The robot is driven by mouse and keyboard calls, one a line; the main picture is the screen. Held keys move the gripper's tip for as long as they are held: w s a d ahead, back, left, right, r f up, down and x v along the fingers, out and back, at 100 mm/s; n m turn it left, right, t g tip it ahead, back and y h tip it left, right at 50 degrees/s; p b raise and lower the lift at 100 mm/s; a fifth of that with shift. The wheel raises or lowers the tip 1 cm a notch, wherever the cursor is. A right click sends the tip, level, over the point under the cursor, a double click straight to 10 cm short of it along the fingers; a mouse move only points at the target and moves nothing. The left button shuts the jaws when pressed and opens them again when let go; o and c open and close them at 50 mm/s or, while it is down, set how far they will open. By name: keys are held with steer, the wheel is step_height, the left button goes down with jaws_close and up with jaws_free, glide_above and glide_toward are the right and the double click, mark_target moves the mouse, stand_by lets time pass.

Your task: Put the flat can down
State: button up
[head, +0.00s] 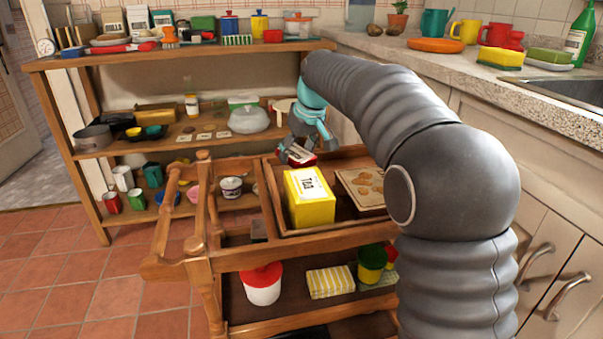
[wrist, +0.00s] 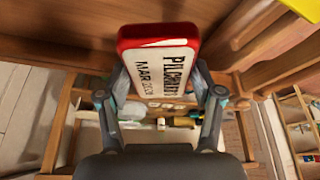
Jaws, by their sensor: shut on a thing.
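The flat can (head: 301,156) is red with a white label; in the wrist view (wrist: 158,62) the label reads "PILCHARDS". My gripper (head: 299,147) is shut on it, with one finger on each side of the can, as the wrist view (wrist: 166,88) shows. In the head view the can is at the back left of the wooden trolley's top tray (head: 343,232), just behind the yellow tea box (head: 309,197). I cannot tell whether the can touches the tray. My fingers hide part of it.
A board with round biscuits pictured on it (head: 361,188) lies on the tray's right side. Little bare tray shows around the tea box. A crowded wooden shelf unit (head: 88,105) stands behind. The trolley's lower shelf holds a red-lidded tub (head: 262,286) and a striped cloth (head: 330,282).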

steer(key=shift+f+b, duration=0.45)
steer(key=shift+f, duration=1.65)
steer(key=shift+f, duration=0.1)
steer(key=o, duration=1.4)
steer(key=shift+s+r, duration=0.1)
steer(key=shift+r, duration=0.4)
steer(key=p+v, duration=0.2)
steer(key=v, duration=0.9)
steer(key=shift+s+d, duration=0.15)
steer(key=shift+s, duration=0.05)
